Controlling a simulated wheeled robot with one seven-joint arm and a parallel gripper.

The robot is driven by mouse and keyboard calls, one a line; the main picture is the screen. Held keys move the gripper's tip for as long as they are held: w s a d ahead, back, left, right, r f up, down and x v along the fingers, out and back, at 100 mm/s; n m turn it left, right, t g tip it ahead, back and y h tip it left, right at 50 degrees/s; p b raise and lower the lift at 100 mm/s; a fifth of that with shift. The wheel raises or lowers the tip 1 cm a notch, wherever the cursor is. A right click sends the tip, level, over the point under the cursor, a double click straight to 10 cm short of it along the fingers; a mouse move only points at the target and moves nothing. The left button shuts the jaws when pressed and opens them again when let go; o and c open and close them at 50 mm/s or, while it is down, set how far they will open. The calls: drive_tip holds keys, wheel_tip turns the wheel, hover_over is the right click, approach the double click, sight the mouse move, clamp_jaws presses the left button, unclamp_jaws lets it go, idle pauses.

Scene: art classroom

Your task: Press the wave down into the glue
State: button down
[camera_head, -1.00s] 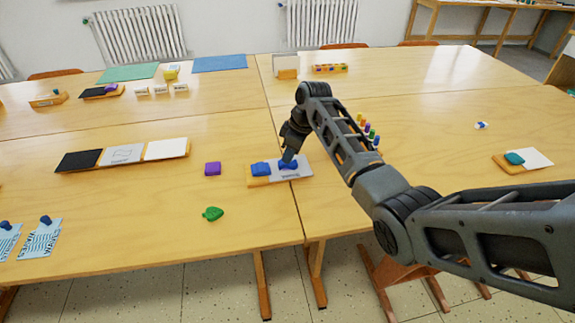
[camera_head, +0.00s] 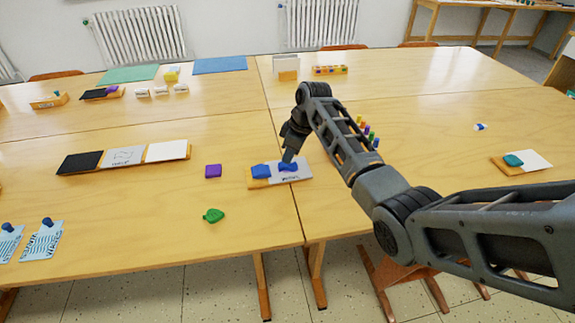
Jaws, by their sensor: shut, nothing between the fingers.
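The blue wave (camera_head: 288,167) lies on a grey-white card on a wooden board (camera_head: 258,184) near the middle of the near table. My gripper (camera_head: 288,158) points down onto the wave from above and appears to touch it. It is shut, with nothing between the fingers. A blue block (camera_head: 261,171) sits on the same board just left of the wave. Any glue under the wave is hidden.
A purple block (camera_head: 213,171) and a green leaf-shaped piece (camera_head: 213,215) lie left of the board. Several coloured pegs (camera_head: 369,134) stand behind my arm. A tray with three panels (camera_head: 124,157) lies further left. Bare tabletop lies between them.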

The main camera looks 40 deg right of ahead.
wheel_tip(320, 180, up, 6)
drive_tip(key=p, duration=0.5)
idle(0.5)
idle(0.5)
